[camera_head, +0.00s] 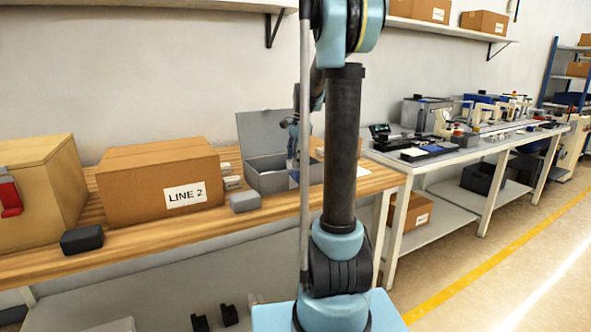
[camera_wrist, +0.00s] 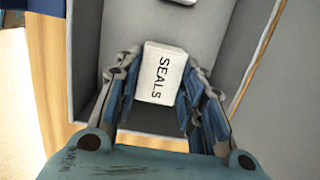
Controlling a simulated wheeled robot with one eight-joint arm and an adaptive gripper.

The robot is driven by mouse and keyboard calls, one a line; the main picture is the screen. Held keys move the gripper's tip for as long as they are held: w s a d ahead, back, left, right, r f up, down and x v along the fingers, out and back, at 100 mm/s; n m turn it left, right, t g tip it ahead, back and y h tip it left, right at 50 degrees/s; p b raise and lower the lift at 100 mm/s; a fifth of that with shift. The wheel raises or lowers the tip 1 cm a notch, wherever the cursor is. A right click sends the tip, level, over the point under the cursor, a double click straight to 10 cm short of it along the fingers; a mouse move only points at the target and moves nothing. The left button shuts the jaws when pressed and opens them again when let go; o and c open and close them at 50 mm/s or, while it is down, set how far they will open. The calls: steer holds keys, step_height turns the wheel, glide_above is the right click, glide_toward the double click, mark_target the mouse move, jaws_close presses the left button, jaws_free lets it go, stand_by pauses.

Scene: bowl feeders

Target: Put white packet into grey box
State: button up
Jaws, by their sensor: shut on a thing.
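A white packet marked "SEALS" (camera_wrist: 162,76) sits between the fingers of my gripper (camera_wrist: 161,105) in the wrist view. My gripper is shut on it. The grey box (camera_wrist: 86,45) surrounds the packet in that view, and the packet appears over or inside its opening; its exact height above the floor is unclear. In the head view the grey box (camera_head: 268,182) stands on the wooden bench with its lid raised at the back. My gripper (camera_head: 293,165) reaches down at the box there, partly hidden by my arm, and the packet cannot be made out.
A brown carton marked "LINE 2" (camera_head: 150,192) stands left of the box. Small white packs (camera_head: 231,182) lie between them, and a small grey block (camera_head: 245,202) sits near the front edge. A black block (camera_head: 82,239) lies farther left. A second bench (camera_head: 440,160) stands at right.

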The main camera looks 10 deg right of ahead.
steer(key=shift+f, duration=1.75)
steer(key=o, duration=1.1)
steer(key=r, duration=0.4)
steer(key=d+r, duration=0.1)
steer(key=r, duration=0.7)
steer(key=shift+w+d, duration=0.25)
steer(key=shift+d, duration=0.1)
